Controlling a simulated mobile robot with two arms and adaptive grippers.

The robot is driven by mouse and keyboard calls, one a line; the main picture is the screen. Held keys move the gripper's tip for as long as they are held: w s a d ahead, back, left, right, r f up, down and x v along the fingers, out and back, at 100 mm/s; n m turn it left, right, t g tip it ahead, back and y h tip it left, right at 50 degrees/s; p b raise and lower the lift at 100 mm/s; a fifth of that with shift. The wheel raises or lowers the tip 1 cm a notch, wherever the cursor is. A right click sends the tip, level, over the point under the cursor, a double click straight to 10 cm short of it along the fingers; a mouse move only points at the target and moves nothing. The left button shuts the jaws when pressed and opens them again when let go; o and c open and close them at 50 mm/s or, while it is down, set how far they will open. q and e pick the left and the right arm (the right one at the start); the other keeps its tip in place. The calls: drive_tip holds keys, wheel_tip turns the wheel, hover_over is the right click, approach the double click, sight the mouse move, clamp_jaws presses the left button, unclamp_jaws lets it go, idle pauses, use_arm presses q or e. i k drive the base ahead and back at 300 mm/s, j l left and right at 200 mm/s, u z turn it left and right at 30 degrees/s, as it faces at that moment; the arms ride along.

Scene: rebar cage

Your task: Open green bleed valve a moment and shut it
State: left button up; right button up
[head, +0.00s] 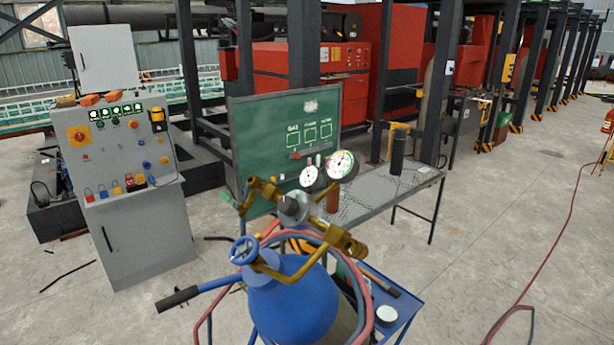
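A blue gas cylinder (290,305) stands in the near middle, with a blue handwheel (244,250) on its brass valve. A brass regulator (296,208) with two round white gauges (340,164) sits above the cylinder. A small green piece (228,197) shows left of the regulator, by the edge of the green board; I cannot tell whether it is the green bleed valve or whether it is open. Neither of my grippers is in view.
A green board (290,120) stands behind the regulator, beside a grey metal table (390,185). A grey control cabinet (130,190) is at left. Red hoses loop around the cylinder, and a blue trolley tray (405,310) is beside it. Floor at right is mostly clear, with a red hose (560,240).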

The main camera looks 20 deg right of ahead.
sight(228, 198)
drive_tip(key=j, duration=0.95)
drive_tip(key=j+u, duration=0.1)
drive_tip(key=j, duration=0.85)
drive_tip(key=i, duration=0.05)
